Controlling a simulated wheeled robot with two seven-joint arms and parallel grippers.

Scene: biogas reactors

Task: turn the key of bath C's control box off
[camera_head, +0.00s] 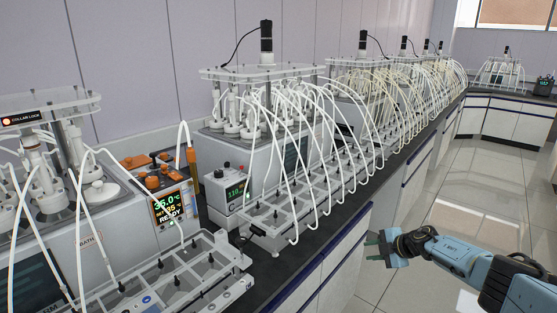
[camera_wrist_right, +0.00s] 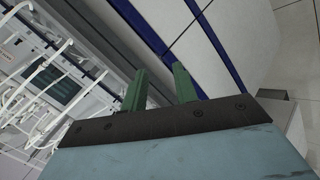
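My left gripper is not in view.
Nearer left stands another bath with an orange-topped control unit (camera_head: 166,200) reading 35.0 and READY. Its grey rack (camera_head: 240,262) lies in front. White tubes arch from the second bath's reactors to its rack (camera_head: 262,232).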

